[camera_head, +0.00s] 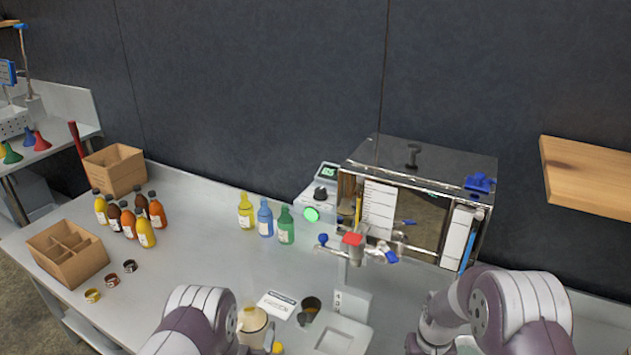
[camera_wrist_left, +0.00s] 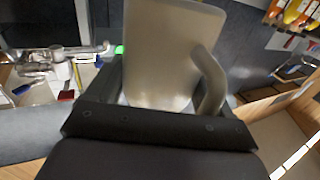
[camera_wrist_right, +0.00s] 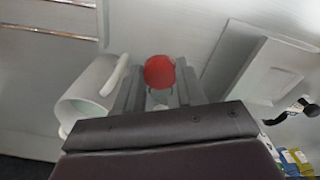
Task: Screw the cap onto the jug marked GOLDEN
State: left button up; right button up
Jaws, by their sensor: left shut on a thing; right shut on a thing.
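A pale jug (camera_head: 252,322) with a handle stands at the bottom of the head view, beside my left arm. In the left wrist view the jug (camera_wrist_left: 168,55) fills the space between the fingers of my left gripper (camera_wrist_left: 172,92), which is shut on it. No GOLDEN lettering is readable. My right gripper (camera_wrist_right: 160,85) is shut on a small round red thing (camera_wrist_right: 159,71), which looks like a cap. A pale open vessel with a handle (camera_wrist_right: 88,95) is left of it in the right wrist view, apart from the red thing. The right fingers are not visible in the head view.
A pale square tray (camera_head: 343,336), a dark cup (camera_head: 311,304) and a label card (camera_head: 277,305) are right of the jug. The steel evaporator (camera_head: 415,200) with its red-handled tap (camera_head: 352,239) stands behind. Bottles (camera_head: 265,219) and a cardboard crate (camera_head: 68,254) are farther left.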

pick_arm(q)
jog(key=shift+d+r, duration=0.1)
jog(key=s+d+m+g+h, duration=0.1)
jog(key=d+m+g+h, duration=0.4)
jog(key=d+h, duration=0.3)
jog(key=s+d+m+g+h, duration=0.2)
jog(key=d+m+g+h, duration=0.2)
jog(key=d+m+h, duration=0.3)
jog(key=shift+s+d+f+m+g+h, duration=0.3)
jog(key=shift+d+f+m+g+h, duration=0.15)
jog(key=shift+d, duration=0.55)
